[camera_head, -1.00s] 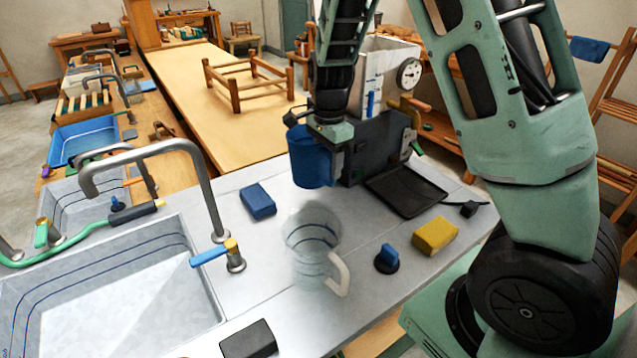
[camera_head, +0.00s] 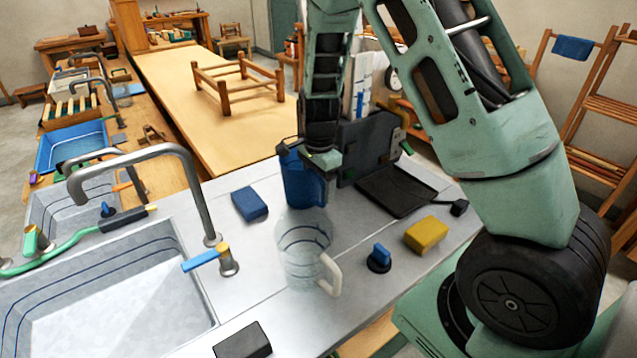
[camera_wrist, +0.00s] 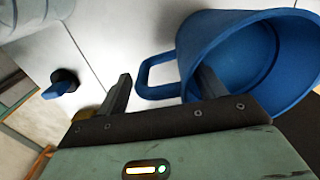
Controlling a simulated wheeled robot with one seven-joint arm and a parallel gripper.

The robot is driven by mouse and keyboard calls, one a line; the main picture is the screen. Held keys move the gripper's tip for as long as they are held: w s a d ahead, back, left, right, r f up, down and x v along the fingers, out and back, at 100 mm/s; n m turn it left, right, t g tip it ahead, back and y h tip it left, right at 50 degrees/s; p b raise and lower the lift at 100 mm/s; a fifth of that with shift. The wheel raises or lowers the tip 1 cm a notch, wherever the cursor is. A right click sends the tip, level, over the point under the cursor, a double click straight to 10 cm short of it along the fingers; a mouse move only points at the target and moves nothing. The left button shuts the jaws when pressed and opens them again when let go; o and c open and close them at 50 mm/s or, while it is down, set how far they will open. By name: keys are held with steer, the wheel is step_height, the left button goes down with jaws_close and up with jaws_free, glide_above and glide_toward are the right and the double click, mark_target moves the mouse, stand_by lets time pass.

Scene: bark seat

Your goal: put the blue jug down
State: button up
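The blue jug (camera_head: 298,183) is upright and appears to stand on the metal counter (camera_head: 350,275), behind a clear jug (camera_head: 305,258) that hides part of its base. My gripper (camera_head: 324,160) is at its right side, near the rim. In the wrist view the blue jug (camera_wrist: 192,48) shows its open mouth and its handle. The two fingers of my gripper (camera_wrist: 165,73) are apart, with the handle between them. A gap shows between the left finger and the handle. The right finger overlaps the jug's wall, and I cannot tell whether it touches.
A blue sponge (camera_head: 249,204) lies left of the blue jug. A black tray (camera_head: 396,192) and a yellow sponge (camera_head: 426,235) lie to the right. A blue-handled knob (camera_head: 379,257) is at front right. A sink (camera_head: 110,295) with a grey faucet (camera_head: 190,165) is at left.

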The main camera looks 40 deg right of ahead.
step_height(320, 180, up, 12)
steer(key=shift+r, duration=0.1)
steer(key=s+a+r+n+y, duration=0.1)
steer(key=s+a+n, duration=0.3)
steer(key=a, duration=0.3)
steer(key=s+a+n, duration=0.3)
steer(key=a+n, duration=0.1)
steer(key=a, duration=0.2)
steer(key=s+a+n, duration=0.5)
steer(key=s+n, duration=0.4)
steer(key=s, duration=0.1)
steer(key=s+a+n, duration=0.5)
steer(key=s+n, duration=0.3)
steer(key=s, duration=0.2)
steer(key=shift+a+r+n, duration=0.15)
steer(key=shift+a+n, duration=0.2)
steer(key=shift+n, duration=0.05)
steer(key=shift+s, duration=0.1)
steer(key=shift+d, duration=0.15)
